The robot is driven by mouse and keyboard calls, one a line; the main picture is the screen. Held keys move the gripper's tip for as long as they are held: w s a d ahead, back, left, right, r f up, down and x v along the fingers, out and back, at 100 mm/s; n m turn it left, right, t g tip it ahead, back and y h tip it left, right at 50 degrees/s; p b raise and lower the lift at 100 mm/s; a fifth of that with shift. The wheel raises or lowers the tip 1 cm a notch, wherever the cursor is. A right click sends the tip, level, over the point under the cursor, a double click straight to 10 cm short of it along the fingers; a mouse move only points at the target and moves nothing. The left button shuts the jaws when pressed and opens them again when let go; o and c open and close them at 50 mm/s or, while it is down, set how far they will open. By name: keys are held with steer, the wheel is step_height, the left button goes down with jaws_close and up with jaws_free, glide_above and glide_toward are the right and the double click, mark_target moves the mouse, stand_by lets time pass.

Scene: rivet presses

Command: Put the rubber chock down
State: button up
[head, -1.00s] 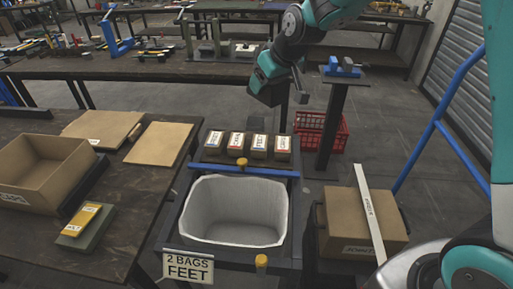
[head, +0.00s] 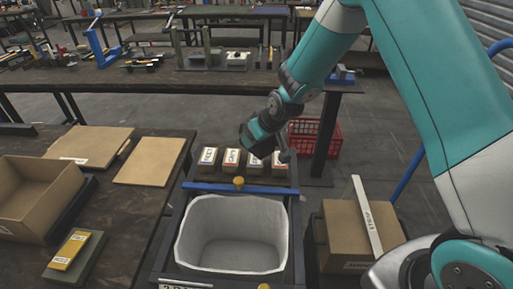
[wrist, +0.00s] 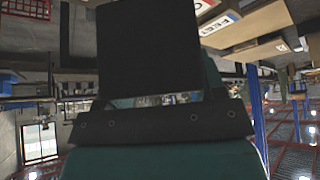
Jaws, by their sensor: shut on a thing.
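My gripper (head: 252,138) hangs from the teal arm above the row of small labelled blocks, behind the lined bin. It is shut on a dark block that I take to be the rubber chock (wrist: 148,48). The chock fills the upper middle of the wrist view as a plain black shape. In the head view the chock and the jaws merge into one dark shape, so their edges are hard to tell apart. The grip seems clear of the blocks below, but the exact gap cannot be told.
The white-lined bin (head: 232,232) has a blue bar (head: 215,188) along its back. A carton (head: 345,235) with a white strip stands right. The left bench holds an open carton (head: 30,215), flat boards (head: 150,160) and a yellow box (head: 69,250). A red crate (head: 320,142) is behind.

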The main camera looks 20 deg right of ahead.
step_height(320, 180, down, 5)
stand_by(0.3)
steer(key=shift+f, duration=0.1)
steer(key=shift+f+b, duration=0.35)
steer(key=shift+f, duration=0.2)
steer(key=o, duration=1.1)
steer(key=shift+r, duration=0.1)
